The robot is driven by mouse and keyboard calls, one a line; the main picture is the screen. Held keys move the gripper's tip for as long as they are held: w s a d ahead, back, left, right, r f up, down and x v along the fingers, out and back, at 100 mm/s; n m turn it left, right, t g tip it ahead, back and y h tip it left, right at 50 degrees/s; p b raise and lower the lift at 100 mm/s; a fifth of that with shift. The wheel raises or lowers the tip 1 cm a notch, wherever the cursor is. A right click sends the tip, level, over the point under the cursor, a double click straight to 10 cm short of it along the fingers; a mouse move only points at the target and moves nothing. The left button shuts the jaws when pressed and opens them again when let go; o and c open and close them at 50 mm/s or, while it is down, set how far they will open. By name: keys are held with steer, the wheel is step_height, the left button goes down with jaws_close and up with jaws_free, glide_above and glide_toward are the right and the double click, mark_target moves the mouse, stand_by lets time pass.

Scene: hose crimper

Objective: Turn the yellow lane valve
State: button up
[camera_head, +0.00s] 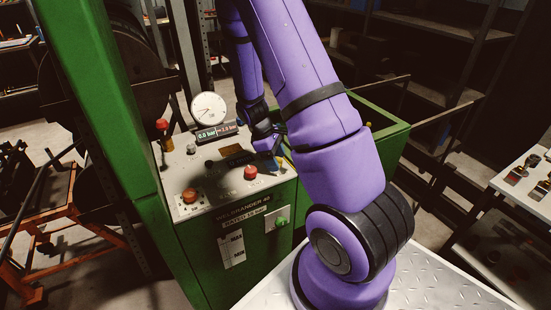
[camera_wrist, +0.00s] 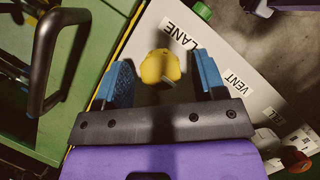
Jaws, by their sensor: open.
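The yellow lane valve (camera_wrist: 160,67) is a rounded yellow knob on the grey panel beside the "LANE" label (camera_wrist: 180,33) in the wrist view. My gripper (camera_wrist: 162,62) is open, with one blue finger on each side of the knob. A gap shows between the knob and each finger, and nothing is held. In the head view my gripper (camera_head: 269,146) is low over the panel's right end, and I cannot make out the valve there.
The green machine's panel (camera_head: 222,188) carries a round gauge (camera_head: 208,110), a pressure display and red knobs (camera_head: 250,172). A "VENT" label (camera_wrist: 234,82) lies right of my gripper. A dark bent handle (camera_wrist: 48,60) stands at left in the wrist view.

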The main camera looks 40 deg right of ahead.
steer(key=shift+c, duration=0.5)
steer(key=c, duration=0.8)
steer(key=shift+m, duration=0.3)
steer(key=m, duration=0.2)
steer(key=m+y, duration=0.1)
steer(key=shift+d+m+g+y, duration=0.1)
steer(key=shift+m+g+y, duration=0.2)
steer(key=shift+m, duration=0.1)
steer(key=m+y, duration=0.1)
steer(key=m, duration=0.3)
steer(key=shift+m+y, duration=0.3)
steer(key=shift+y, duration=0.1)
steer(key=m, duration=0.2)
steer(key=m+t+y, duration=0.1)
steer(key=m, duration=0.1)
steer(key=shift+d+y, duration=0.1)
steer(key=shift+y, duration=0.2)
steer(key=m+t+y, duration=0.1)
steer(key=m, duration=0.3)
steer(key=shift+m, duration=0.4)
